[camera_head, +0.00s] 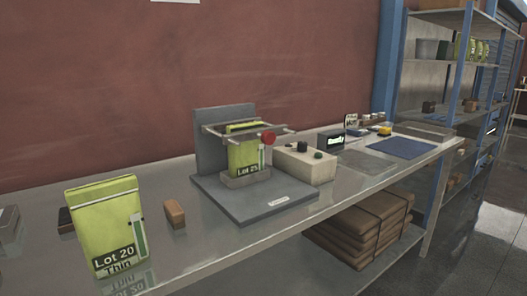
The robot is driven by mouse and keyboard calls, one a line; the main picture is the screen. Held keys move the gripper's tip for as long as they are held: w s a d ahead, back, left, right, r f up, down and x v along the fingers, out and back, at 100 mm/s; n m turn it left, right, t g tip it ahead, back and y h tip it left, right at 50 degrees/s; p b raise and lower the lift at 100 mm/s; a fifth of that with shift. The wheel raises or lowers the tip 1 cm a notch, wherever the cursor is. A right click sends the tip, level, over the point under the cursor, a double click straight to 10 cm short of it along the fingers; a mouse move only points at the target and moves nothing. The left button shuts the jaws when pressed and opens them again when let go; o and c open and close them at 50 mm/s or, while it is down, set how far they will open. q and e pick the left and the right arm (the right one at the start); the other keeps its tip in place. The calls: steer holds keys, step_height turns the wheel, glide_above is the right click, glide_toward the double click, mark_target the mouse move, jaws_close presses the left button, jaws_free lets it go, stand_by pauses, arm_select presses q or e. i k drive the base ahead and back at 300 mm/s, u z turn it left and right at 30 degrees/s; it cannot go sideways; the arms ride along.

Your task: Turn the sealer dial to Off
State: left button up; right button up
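The sealer (254,203) stands on the metal bench, with a grey base, an upright back plate and bars. A green bag marked "Lot 25" (242,158) stands upright in its holder, between the bars. Neither of my grippers is in view.
A green bag marked "Lot 20 Thin" (107,225) stands at the front left, beside a brown block (174,213). A small display reading "Ready" (332,140) and a blue mat (401,147) lie to the right. The bench front (215,262) is clear.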

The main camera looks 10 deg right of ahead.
mark_target(302, 146)
steer(key=z, duration=2.55)
steer(key=i, duration=2.2)
steer(key=u, duration=2.5)
